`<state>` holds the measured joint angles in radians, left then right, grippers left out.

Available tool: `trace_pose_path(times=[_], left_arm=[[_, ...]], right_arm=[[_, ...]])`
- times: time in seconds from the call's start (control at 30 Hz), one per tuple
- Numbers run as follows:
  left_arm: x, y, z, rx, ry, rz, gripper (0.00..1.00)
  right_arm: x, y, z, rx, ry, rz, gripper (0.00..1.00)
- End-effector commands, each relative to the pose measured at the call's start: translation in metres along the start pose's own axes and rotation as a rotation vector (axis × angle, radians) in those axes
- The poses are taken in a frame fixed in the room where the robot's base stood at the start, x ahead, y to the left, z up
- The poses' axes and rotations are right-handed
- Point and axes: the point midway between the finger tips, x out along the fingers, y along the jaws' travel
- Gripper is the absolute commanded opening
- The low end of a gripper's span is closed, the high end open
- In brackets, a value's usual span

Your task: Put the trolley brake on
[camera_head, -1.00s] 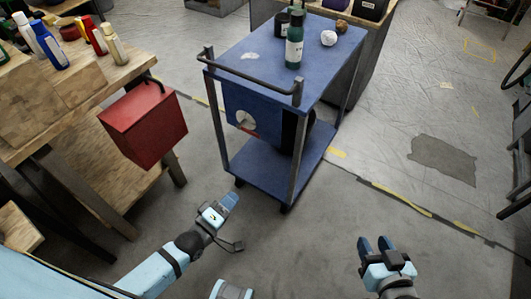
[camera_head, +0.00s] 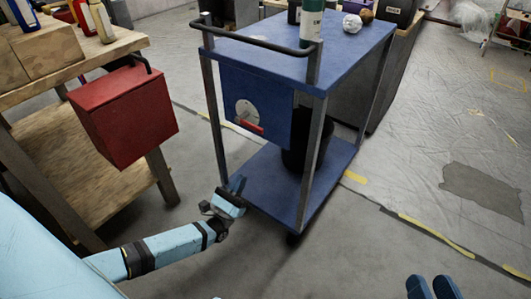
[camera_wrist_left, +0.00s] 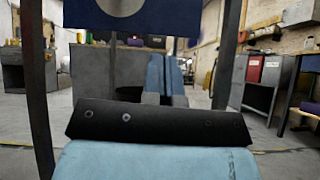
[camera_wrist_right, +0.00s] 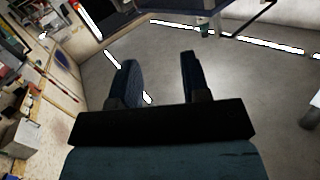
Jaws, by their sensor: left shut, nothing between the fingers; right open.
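The blue trolley (camera_head: 290,55) stands upright in front of me with its dark push handle (camera_head: 255,38) facing me. A blue panel (camera_head: 275,95) under its top carries a pale round disc (camera_head: 243,110) with a red lever (camera_head: 250,127) at its lower edge. The disc shows partly in the left wrist view (camera_wrist_left: 122,4). My left gripper (camera_head: 238,183) is shut and empty, low at the front left of the trolley's lower shelf (camera_head: 275,195), below the panel. Whether it touches the shelf is unclear. My right gripper (camera_head: 432,286) is open and empty at the bottom right; its fingers show apart in the right wrist view (camera_wrist_right: 158,75).
A red box (camera_head: 125,120) hangs from the wooden workbench (camera_head: 125,45) on the left. A green bottle (camera_head: 311,28) and a white ball (camera_head: 352,22) sit on the trolley top. A black container (camera_head: 308,145) stands on the lower shelf. Floor to the right is mostly clear.

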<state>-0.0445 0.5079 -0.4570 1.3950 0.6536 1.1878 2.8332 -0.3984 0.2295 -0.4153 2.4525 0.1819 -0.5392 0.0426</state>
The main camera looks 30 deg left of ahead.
Motion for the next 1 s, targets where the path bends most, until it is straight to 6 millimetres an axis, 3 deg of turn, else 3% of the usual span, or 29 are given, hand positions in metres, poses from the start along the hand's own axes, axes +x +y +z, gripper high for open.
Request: trace_pose_path(times=[0.57, 0.77, 1.0], left_arm=[[0.000, 0.008, -0.006, -0.069, -0.033, 0.015, 0.00], [0.026, 0.009, -0.005, -0.069, -0.036, 0.015, 0.00], [0.078, 0.009, -0.004, -0.068, -0.037, 0.015, 0.00]], right_arm=[[0.000, -0.001, 0.004, -0.001, 0.011, -0.010, 0.43], [0.001, 0.001, 0.004, -0.021, 0.022, -0.009, 0.43], [0.003, 0.006, 0.004, -0.075, 0.051, -0.006, 0.43]])
